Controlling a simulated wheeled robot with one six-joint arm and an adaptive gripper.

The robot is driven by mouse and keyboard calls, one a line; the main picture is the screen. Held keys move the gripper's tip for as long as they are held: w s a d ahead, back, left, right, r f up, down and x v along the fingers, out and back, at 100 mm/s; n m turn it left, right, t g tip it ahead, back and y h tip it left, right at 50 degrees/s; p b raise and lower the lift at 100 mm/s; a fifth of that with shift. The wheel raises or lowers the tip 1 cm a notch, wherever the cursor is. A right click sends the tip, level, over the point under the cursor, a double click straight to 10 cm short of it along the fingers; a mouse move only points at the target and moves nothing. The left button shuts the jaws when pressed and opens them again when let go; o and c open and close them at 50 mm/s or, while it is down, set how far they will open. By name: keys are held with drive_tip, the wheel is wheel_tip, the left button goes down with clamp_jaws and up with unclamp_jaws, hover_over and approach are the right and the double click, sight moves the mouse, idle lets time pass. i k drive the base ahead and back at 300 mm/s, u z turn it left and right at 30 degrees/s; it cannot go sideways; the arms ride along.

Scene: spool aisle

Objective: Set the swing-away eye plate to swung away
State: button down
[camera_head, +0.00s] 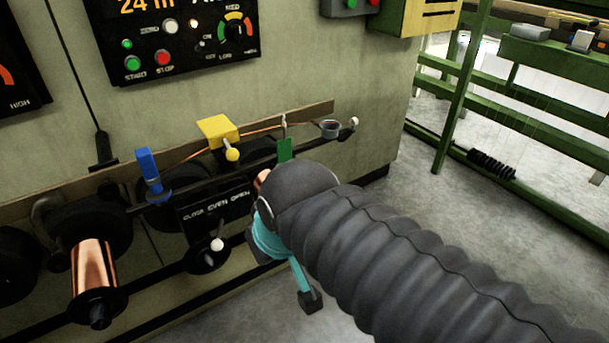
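A small green plate (285,149) stands upright on the dark rail, right of the yellow block; it may be the eye plate, but I cannot tell for sure. A thin upright piece rises just behind it, where the copper wire (262,128) runs past. My gripper (307,293) is teal with a dark fingertip pad, below and in front of the green plate, apart from it in the picture. My dark ribbed arm sleeve covers most of the gripper, so its opening and the lower part of that rail are hidden.
A white-knobbed dial (209,252) and a copper spool (94,267) sit lower left. Green railing (510,105) stands right; the grey floor (450,215) between is clear.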

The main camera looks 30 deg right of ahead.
sight(284, 146)
drive_tip(key=z, duration=1.45)
drive_tip(key=k, duration=0.85)
drive_tip(key=u, duration=1.35)
drive_tip(key=i, duration=0.5)
